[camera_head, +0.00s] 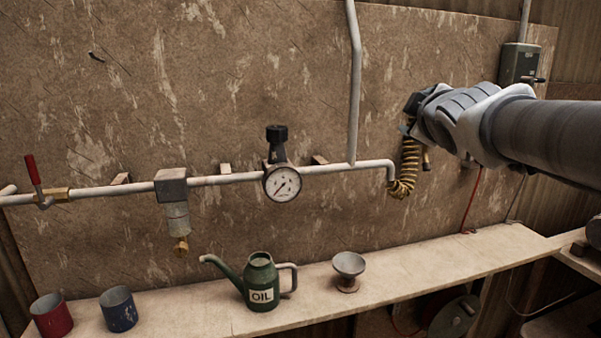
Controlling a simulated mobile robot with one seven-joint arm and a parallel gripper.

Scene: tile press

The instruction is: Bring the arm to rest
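My arm reaches in from the right edge, across the upper right of the view. My gripper (410,117) is at its far end, in front of the brown wall panel. It appears just above the coiled tan hose (408,160) at the right end of the pipe. The hand hides most of the fingers, so I cannot tell whether they are open or shut, or whether they touch the hose.
A white pipe (225,179) carries a red-handled valve (34,170), a filter (175,205) and a gauge (282,183). A switch box (519,63) is behind my arm.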

